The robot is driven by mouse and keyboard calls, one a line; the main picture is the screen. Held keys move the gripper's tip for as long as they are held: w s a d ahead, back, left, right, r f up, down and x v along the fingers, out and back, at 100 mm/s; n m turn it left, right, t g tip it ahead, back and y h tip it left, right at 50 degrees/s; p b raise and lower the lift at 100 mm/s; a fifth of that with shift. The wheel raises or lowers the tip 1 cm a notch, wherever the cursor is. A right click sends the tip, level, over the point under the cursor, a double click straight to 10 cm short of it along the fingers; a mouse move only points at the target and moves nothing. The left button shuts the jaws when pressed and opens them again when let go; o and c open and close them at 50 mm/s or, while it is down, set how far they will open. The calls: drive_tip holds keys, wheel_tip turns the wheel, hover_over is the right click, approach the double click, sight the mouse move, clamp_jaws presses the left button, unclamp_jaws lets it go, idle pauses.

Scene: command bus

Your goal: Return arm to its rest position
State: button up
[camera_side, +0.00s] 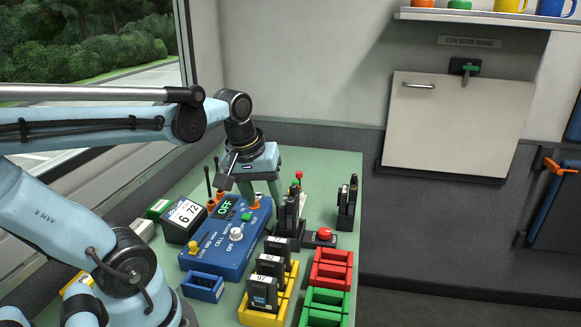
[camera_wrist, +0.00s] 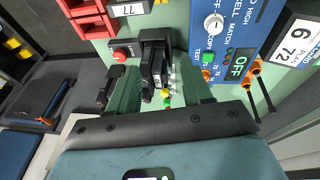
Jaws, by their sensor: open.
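My arm, pale blue, reaches from the left over the green bench in the side view. My gripper (camera_side: 262,198) points down above the far part of the bench, behind the blue tester box (camera_side: 228,235), whose screen reads OFF. In the wrist view my gripper (camera_wrist: 160,70) has its two green fingers spread apart, with nothing held between them. A black holder with dark handheld units (camera_wrist: 154,62) shows beyond and between the fingers. In the side view that holder (camera_side: 289,220) stands just right of the tester. Whether a finger touches it cannot be told.
A yellow tray (camera_side: 283,312) holds several dark units. Red trays (camera_side: 331,268) and green trays (camera_side: 325,305) stand to its right. A red button (camera_side: 324,234) and another dark unit stand (camera_side: 346,205) are near the right edge. A display reading 6 72 (camera_side: 183,217) sits left.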

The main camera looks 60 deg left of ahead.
drive_tip(key=w+d+f+m+t+h, duration=0.1)
drive_tip(key=w+d+m+t, duration=0.1)
drive_tip(key=d+m, duration=0.6)
drive_tip(key=shift+w+d+f+m+t, duration=0.2)
drive_tip(key=shift+w+d+m+t, duration=0.1)
drive_tip(key=shift+m+t, duration=0.6)
